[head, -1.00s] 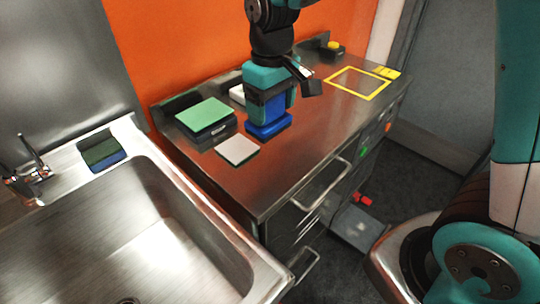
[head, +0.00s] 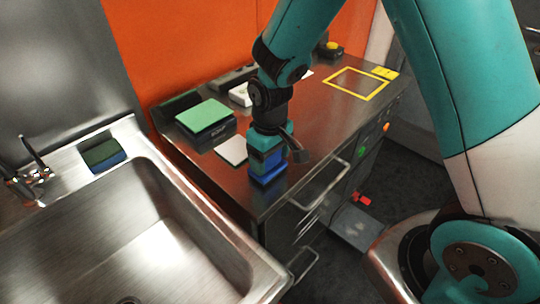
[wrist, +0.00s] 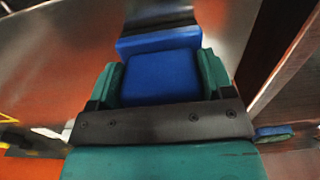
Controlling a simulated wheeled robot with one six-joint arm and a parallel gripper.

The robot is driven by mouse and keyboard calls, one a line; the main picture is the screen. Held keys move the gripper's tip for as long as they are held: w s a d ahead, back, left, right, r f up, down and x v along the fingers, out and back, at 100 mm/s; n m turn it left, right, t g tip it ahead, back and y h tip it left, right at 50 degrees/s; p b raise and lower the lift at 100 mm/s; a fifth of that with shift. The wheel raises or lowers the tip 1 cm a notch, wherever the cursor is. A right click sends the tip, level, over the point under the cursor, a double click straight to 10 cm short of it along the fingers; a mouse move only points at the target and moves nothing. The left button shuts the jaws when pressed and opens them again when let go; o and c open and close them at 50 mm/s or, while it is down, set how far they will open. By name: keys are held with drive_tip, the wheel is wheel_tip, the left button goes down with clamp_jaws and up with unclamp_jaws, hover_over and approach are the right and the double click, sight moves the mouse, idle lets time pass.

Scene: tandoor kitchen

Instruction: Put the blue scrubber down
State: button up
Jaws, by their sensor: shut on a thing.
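The blue scrubber (head: 267,179) is a blue block with a wider blue base. My gripper (head: 268,158) points down over the near part of the steel counter and is shut on the scrubber's upper block. In the wrist view the scrubber (wrist: 160,76) sits between the two teal fingers, and its wider base shows beyond them. The scrubber is upright, at or just above the counter near its front edge; I cannot tell whether it touches.
A white square (head: 232,151) lies just left of the scrubber. A green-topped dark box (head: 205,117) stands behind it. A yellow outlined square (head: 331,82) marks clear counter at the back right. The sink (head: 150,230) is left, with a green-and-blue sponge (head: 103,155) on its ledge.

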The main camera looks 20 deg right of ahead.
drive_tip(key=shift+f, duration=0.1)
drive_tip(key=shift+f, duration=0.15)
drive_tip(key=o, duration=0.9)
drive_tip(key=shift+r, duration=0.65)
drive_tip(key=r, duration=0.7)
drive_tip(key=r+b, duration=0.1)
drive_tip(key=r, duration=0.3)
drive_tip(key=shift+s+a+r, duration=0.1)
drive_tip(key=shift+s+r, duration=0.15)
drive_tip(key=s+a+r+n+y, duration=0.1)
drive_tip(key=s+a+r+y, duration=0.1)
drive_tip(key=s, duration=0.7)
drive_tip(key=s+a+r+n+y, duration=0.1)
drive_tip(key=s+r, duration=0.3)
drive_tip(key=s, duration=0.6)
drive_tip(key=shift+a+r+y, duration=0.35)
drive_tip(key=shift+a+y, duration=0.25)
drive_tip(key=shift+a, duration=0.2)
